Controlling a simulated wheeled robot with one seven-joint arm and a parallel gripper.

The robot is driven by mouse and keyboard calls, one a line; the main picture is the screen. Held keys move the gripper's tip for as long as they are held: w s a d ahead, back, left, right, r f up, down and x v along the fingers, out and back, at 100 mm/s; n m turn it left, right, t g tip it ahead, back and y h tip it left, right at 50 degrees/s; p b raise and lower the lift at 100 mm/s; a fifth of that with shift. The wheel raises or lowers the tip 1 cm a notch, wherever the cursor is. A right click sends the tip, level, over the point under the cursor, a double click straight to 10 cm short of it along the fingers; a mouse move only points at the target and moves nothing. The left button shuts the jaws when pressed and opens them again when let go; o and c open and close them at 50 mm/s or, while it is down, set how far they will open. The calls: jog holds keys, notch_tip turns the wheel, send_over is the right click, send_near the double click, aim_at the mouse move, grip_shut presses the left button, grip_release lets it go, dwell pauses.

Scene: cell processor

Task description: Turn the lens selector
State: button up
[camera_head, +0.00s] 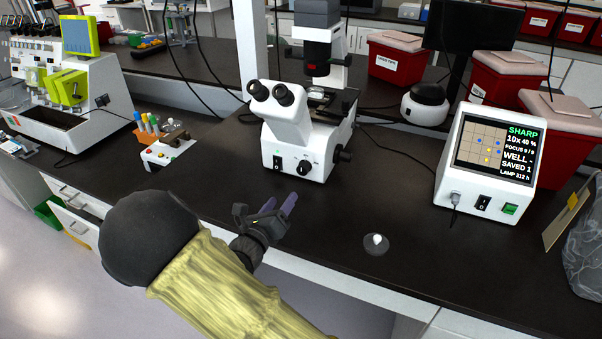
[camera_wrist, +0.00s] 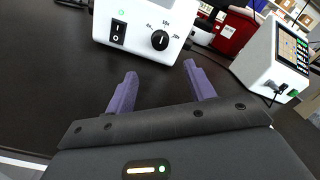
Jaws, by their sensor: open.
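The white microscope (camera_head: 297,132) stands on the dark bench in the head view. Its lens selector, a black round knob (camera_head: 304,168), is on the front panel, right of a black rocker switch. In the wrist view the knob (camera_wrist: 160,40) has printed marks around it, and the rocker switch (camera_wrist: 117,32) with a green light is to its left. My gripper (camera_head: 280,207) is open and empty, in front of the microscope and apart from it. In the wrist view its two purple fingers (camera_wrist: 160,82) point toward the front panel, with bare bench between them and the knob.
A white monitor box (camera_head: 490,150) at the right reads SHARP, 10x and 40 %. A small round dark disc with a white knob (camera_head: 375,244) sits on the bench right of my gripper. A small rack (camera_head: 165,150) stands left of the microscope.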

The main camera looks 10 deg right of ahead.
aim_at(302, 172)
jog(key=x, duration=1.3)
jog(key=shift+w+d+p, duration=0.1)
jog(key=shift+p, duration=0.3)
jog(key=c, duration=1)
